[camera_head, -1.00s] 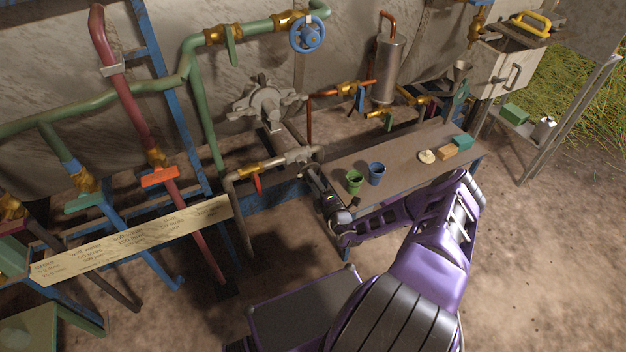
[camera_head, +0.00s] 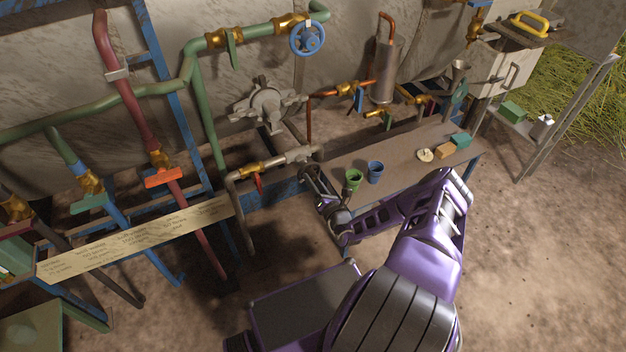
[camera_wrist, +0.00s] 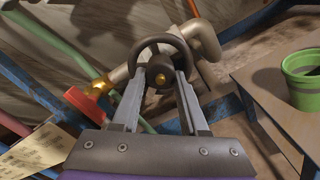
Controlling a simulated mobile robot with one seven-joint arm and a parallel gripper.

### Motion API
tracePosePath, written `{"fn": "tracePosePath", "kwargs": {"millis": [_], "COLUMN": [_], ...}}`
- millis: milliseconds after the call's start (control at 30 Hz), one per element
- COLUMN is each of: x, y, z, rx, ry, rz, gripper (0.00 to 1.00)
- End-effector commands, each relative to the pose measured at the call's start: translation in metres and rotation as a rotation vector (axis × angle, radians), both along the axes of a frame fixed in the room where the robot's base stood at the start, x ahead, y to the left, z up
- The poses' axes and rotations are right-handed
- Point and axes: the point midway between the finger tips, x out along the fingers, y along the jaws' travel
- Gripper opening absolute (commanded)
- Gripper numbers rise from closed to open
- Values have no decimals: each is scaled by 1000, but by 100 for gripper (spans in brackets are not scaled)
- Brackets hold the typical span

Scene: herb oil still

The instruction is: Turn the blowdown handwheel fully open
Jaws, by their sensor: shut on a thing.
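The blowdown handwheel is a dark ring (camera_wrist: 160,41) with a small brass hub, in the upper middle of the wrist view. It sits at the end of a pale grey pipe. My gripper (camera_wrist: 160,76) has its two grey fingers either side of the hub, with the ring around their tips, and is shut on the wheel. In the head view my gripper (camera_head: 311,178) is at the left end of the bench, just below the pipe end. There the wheel is small, dark and hard to tell from my fingers. How far it is turned cannot be told.
A green cup (camera_head: 353,180) and a blue cup (camera_head: 375,172) stand on the bench (camera_head: 405,160), close right of my gripper. A red lever (camera_head: 258,184) hangs from the pipe to the left. A blue handwheel (camera_head: 307,38) is higher up. Open ground lies in front.

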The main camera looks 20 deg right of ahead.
Motion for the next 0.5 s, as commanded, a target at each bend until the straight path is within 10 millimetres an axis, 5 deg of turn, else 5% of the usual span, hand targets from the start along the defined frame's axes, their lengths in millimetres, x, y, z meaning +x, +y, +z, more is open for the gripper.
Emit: {"fn": "tracePosePath", "kwargs": {"millis": [500], "x": [-1], "y": [-4], "z": [1], "rx": [-491], "ry": [-16], "rz": [-3], "gripper": [0]}}
